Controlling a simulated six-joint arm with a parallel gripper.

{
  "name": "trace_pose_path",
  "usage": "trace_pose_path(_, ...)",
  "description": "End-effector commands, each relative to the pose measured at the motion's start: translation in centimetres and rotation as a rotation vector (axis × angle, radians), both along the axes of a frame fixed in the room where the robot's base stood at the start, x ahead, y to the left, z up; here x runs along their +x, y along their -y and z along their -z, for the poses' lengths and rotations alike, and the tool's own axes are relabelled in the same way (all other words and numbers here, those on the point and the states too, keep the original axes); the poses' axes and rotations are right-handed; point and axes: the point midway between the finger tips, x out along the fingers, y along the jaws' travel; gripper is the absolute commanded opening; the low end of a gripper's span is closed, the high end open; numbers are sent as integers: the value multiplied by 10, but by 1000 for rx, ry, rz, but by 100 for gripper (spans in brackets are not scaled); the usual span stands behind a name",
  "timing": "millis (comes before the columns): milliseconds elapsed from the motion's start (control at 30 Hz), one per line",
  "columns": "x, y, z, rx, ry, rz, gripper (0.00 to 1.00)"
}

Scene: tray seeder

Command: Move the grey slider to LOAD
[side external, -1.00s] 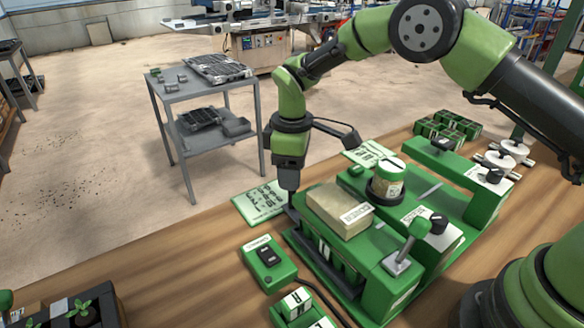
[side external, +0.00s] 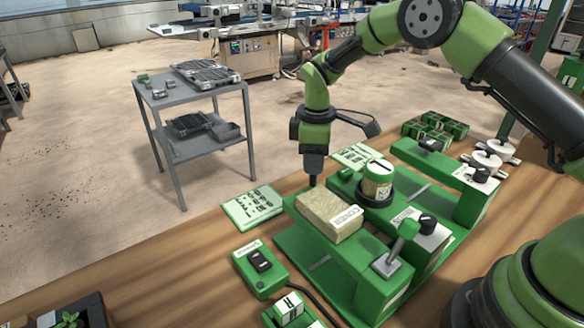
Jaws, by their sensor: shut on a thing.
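My gripper (side external: 313,181) points down just behind the tan labelled block (side external: 329,215) on the green seeder (side external: 350,262). Its fingertips are shut, low by the seeder's far left edge, and what they hold is mostly hidden by the block. The grey slider itself is not clearly visible; the block and the green bridge under it cover that part. The front left of the seeder's base is bare green with a short grey mark (side external: 320,262). I cannot read a LOAD label.
A seed jar (side external: 377,181) stands right of my gripper. A green lever (side external: 403,238) and a black knob (side external: 428,223) stand nearer. A switch box (side external: 261,265) and a printed card (side external: 253,207) lie to the left. A second green bridge (side external: 440,163) rises at the right.

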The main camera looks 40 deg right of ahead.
Motion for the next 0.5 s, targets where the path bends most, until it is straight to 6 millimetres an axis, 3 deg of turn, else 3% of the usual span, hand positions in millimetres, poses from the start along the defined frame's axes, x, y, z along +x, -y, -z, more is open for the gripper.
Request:
trace_pose_path(200,0,55,-1,-1,3,7,0)
trace_pose_path(500,1,105,-1,-1,4,3,0)
